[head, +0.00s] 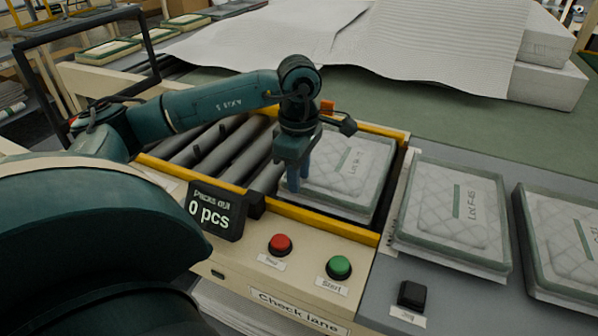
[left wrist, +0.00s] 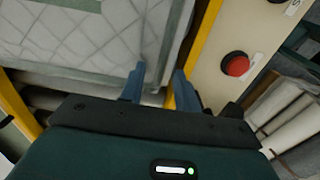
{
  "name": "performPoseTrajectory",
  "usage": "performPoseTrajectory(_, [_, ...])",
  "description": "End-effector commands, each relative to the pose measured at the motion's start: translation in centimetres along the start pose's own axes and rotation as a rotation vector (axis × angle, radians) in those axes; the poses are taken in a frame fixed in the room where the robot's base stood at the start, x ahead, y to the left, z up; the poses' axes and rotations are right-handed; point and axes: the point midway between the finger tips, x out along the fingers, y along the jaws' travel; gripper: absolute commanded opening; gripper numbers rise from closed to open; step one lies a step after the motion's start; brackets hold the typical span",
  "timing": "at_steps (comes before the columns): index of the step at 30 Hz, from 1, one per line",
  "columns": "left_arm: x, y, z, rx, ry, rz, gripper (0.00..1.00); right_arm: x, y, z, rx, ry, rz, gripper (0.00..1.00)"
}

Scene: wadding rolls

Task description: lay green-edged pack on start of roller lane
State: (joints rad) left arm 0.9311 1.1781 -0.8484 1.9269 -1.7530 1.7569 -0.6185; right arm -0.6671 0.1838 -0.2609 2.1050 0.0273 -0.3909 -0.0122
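A quilted pale pack with a green edge (head: 350,172) lies flat at the right end of the roller lane (head: 222,150), between the yellow rails. In the left wrist view the pack (left wrist: 85,35) fills the upper left, its corner close to the fingers. My left gripper (head: 298,180) points down at the pack's left edge. In the left wrist view its blue fingers (left wrist: 160,87) stand apart, one over the pack's corner and the other near the yellow rail. I see nothing clamped between them. My right gripper is out of view.
More packs (head: 455,215) lie on the grey surface to the right. A red button (head: 280,244), a green button (head: 339,267) and a "0 pcs" display (head: 214,210) sit along the lane's front. White wadding sheets (head: 420,45) cover the back table.

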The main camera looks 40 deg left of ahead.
Motion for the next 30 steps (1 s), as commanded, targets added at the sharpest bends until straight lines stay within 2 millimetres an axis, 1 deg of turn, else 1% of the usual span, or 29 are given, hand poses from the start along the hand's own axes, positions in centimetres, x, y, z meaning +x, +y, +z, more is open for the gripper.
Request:
performPoseTrajectory(5, [-0.2,0.0,0.0,0.0,0.0,0.0,0.32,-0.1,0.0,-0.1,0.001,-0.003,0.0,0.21])
performPoseTrajectory(9, [-1.6,0.0,0.0,0.0,0.0,0.001,0.32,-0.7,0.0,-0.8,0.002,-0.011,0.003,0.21])
performPoseTrajectory(10, [-2.0,0.0,0.0,0.0,-0.001,0.001,0.32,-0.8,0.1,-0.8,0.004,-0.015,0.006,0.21])
performPoseTrajectory(11, [-2.2,0.1,0.1,0.0,-0.002,0.004,0.32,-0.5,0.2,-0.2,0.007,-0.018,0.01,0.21])
performPoseTrajectory(15, [-5.5,0.1,0.1,0.001,-0.004,0.007,0.32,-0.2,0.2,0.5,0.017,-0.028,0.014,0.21])
performPoseTrajectory(18, [-7.8,0.1,0.1,0.002,-0.003,0.006,0.32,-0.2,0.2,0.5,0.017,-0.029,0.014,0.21])
performPoseTrajectory(22, [-10.5,0.1,0.1,0.0,-0.002,0.004,0.32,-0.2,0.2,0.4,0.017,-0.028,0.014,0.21])
performPoseTrajectory(24, [-11.9,0.1,0.0,0.0,-0.001,0.003,0.32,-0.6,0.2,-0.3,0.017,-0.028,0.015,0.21])
performPoseTrajectory(27, [-12.8,0.1,0.0,0.0,0.0,0.003,0.32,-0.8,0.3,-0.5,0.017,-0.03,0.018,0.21])
performPoseTrajectory(30, [-13.2,0.0,0.0,0.0,0.0,0.0,0.32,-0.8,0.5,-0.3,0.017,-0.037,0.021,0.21])
